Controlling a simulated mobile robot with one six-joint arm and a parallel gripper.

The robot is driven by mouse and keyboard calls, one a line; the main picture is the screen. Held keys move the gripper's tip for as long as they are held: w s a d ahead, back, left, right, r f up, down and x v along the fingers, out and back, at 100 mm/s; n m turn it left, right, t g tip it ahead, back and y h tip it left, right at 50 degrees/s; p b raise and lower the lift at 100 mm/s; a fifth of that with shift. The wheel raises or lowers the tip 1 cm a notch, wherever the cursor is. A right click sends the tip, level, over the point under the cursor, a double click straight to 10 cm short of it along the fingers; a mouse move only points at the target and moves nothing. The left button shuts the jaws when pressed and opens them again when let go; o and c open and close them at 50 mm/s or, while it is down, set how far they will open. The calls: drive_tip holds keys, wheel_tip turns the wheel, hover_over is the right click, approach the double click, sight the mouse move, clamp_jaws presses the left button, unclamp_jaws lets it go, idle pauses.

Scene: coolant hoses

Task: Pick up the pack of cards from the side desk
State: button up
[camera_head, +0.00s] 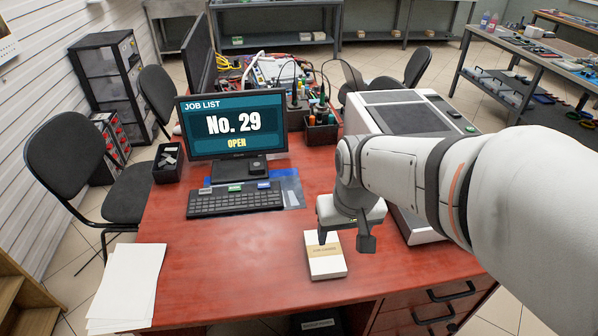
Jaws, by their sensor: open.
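A white pack of cards (325,262) with a tan band lies flat on the reddish-brown side desk (235,252), near its front edge. My gripper (346,240) hangs above the pack's far right corner, with its fingers apart and nothing between them. One finger is over the pack's far end and the other is to the right of it. Whether either finger touches the pack cannot be told from this view.
A monitor (233,124) and a keyboard (235,199) stand behind and left of the pack. A large grey-white machine (412,112) is close behind my gripper on the right. White paper sheets (127,285) lie at the desk's left front. The desk's middle front is clear.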

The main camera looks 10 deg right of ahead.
sight(324, 250)
drive_tip(key=o, duration=0.4)
drive_tip(key=shift+g, duration=0.6)
drive_tip(key=w+f+p, duration=0.1)
drive_tip(key=w+f, duration=0.1)
drive_tip(key=w, duration=0.1)
drive_tip(key=w+f+p, duration=0.1)
drive_tip(key=w+f, duration=0.2)
drive_tip(key=shift+w+f, duration=0.1)
drive_tip(key=shift+w, duration=0.1)
drive_tip(key=o, duration=0.3)
drive_tip(key=shift+g, duration=0.4)
drive_tip(key=w+f, duration=0.1)
drive_tip(key=f, duration=0.1)
drive_tip(key=w+f, duration=0.1)
drive_tip(key=f, duration=0.1)
drive_tip(key=w+f+p, duration=0.1)
drive_tip(key=shift+w+f, duration=0.15)
drive_tip(key=shift+f, duration=0.25)
drive_tip(key=shift+o, duration=0.2)
drive_tip(key=shift+w+f+p, duration=0.2)
drive_tip(key=shift+f+p, duration=0.05)
drive_tip(key=shift+f, duration=1.85)
drive_tip(key=shift+w+f+p, duration=0.2)
drive_tip(key=shift+f+p, duration=0.05)
drive_tip(key=shift+f, duration=1.85)
